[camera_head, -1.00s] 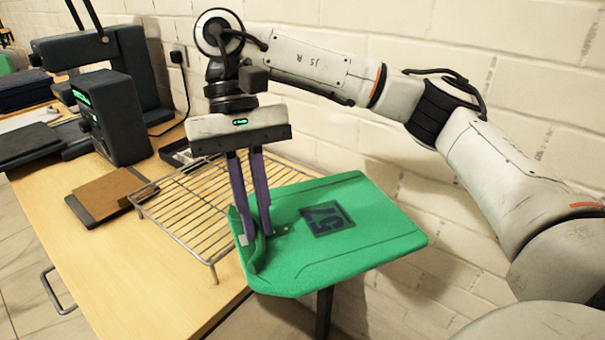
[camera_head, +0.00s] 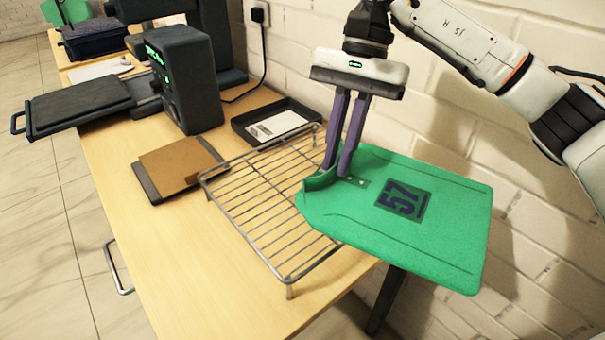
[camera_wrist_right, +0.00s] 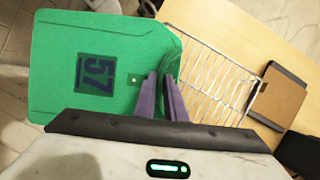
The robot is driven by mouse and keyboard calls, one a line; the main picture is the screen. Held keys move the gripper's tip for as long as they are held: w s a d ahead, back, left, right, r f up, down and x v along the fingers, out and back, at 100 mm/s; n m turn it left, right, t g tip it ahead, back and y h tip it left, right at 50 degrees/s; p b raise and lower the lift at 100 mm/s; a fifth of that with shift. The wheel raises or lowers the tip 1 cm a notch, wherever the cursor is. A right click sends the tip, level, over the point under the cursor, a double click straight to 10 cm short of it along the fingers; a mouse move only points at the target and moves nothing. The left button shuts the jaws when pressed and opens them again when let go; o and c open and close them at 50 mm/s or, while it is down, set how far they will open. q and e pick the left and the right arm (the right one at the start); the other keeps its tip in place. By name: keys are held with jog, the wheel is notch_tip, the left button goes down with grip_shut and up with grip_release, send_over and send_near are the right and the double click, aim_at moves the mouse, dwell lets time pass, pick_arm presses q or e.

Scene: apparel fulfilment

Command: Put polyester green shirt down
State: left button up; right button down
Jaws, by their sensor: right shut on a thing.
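The green shirt (camera_head: 440,235) is a flat folded panel with a dark printed 57. My right gripper (camera_head: 336,172) points down with its purple fingers shut on the shirt's left edge, where the cloth curls up. The shirt extends right from the fingers, beyond the table's right end, near the brick wall. Its left part overlaps the right side of the wire rack (camera_head: 243,222); whether they touch I cannot tell. In the right wrist view the shirt (camera_wrist_right: 75,70) lies left of the fingers (camera_wrist_right: 163,100) and the rack (camera_wrist_right: 208,82) right. My left gripper is not in view.
The wooden table (camera_head: 175,290) holds a brown pad on a dark board (camera_head: 180,165), a black tray with a white card (camera_head: 245,130), a dark box with a green display (camera_head: 190,85) and a press (camera_head: 80,105). The table front is clear.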

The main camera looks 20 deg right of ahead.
jog(key=w+m+t, duration=0.1)
jog(key=w+m, duration=0.1)
jog(key=m, duration=0.1)
jog(key=w+d+m+t, duration=0.1)
jog(key=w+m, duration=0.1)
jog(key=m, duration=0.1)
jog(key=w+d+m+t+y, duration=0.1)
jog(key=w+m, duration=0.1)
jog(key=m, duration=0.1)
jog(key=shift+r, duration=0.2)
jog(key=w+d+m+t+h, duration=0.35)
jog(key=w+d+m, duration=0.3)
jog(key=m, duration=0.65)
jog(key=shift+t+y, duration=0.25)
jog(key=shift+t, duration=0.1)
jog(key=f, duration=0.5)
jog(key=shift+w+a+f+p, duration=0.1)
jog(key=shift+w+f+p, duration=0.05)
jog(key=shift+w+p, duration=0.2)
notch_tip(320, 180, down, 4)
jog(key=shift+s+r, duration=0.1)
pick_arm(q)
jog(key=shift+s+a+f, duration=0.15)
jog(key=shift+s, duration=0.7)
